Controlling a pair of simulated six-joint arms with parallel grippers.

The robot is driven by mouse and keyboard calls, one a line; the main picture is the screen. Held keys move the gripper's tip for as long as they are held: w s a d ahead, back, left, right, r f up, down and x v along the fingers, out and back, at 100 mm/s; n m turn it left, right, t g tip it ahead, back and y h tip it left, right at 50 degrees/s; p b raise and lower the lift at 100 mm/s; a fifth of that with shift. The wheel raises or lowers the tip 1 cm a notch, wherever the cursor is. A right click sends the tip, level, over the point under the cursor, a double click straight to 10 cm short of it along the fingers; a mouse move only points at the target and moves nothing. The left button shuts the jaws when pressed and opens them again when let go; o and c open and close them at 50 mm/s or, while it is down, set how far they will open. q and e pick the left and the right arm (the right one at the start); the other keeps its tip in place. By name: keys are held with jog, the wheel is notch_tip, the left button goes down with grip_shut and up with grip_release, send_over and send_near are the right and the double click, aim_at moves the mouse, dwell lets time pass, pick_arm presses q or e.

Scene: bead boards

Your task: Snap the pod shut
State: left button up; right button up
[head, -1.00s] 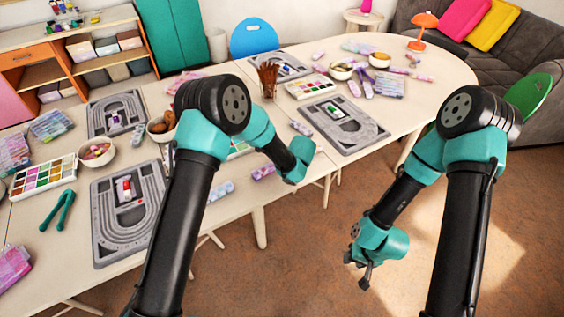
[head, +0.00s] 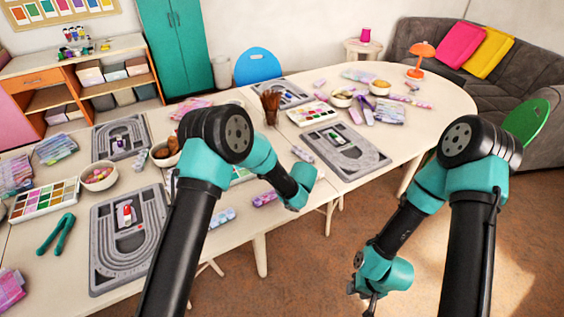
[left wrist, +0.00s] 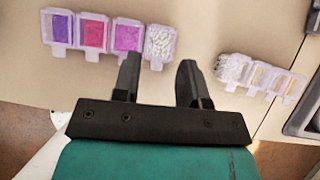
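In the left wrist view, a strip of pods (left wrist: 100,35) with purple, pink, violet and white fillings lies on the table at upper left. A second strip (left wrist: 262,77) with white and pale yellowish pods lies to the right. I cannot tell which lids are up. My left gripper (left wrist: 160,68) is open and empty, its fingertips apart, left fingertip near the first strip's white end. In the head view my left gripper (head: 301,190) hangs over the table's front edge, fingers hidden. My right gripper (head: 369,303) is low over the floor, away from the table; its fingers are too small to judge.
The pale table (head: 285,222) carries grey bead boards (head: 340,151), a bead palette (head: 40,202), a bowl (head: 99,176) and teal pliers (head: 56,236). More strips (head: 222,217) lie near its front edge. Open floor (head: 320,280) lies in front.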

pick_arm(q)
jog(key=shift+r, duration=0.15)
jog(key=shift+w+a+r+g+h, duration=0.2)
jog(key=shift+w+r+g+h, duration=0.1)
jog(key=shift+g+h, duration=0.35)
jog(key=shift+w+a+r+g+h, duration=0.25)
jog(key=shift+g+h, duration=0.2)
jog(key=shift+g, duration=0.4)
jog(key=shift+w+r+g, duration=0.1)
jog(key=shift+r+g, duration=0.05)
jog(key=shift+g, duration=0.15)
jog(key=shift+w+a+r+g+h, duration=0.15)
jog(key=shift+g+h, duration=0.25)
jog(key=shift+h, duration=0.1)
jog(key=shift+w+r+g+h, duration=0.15)
jog(key=shift+g+h, duration=0.25)
jog(key=shift+g, duration=0.1)
notch_tip(320, 180, up, 17)
jog(key=shift+r, duration=0.2)
jog(key=shift+a, duration=0.1)
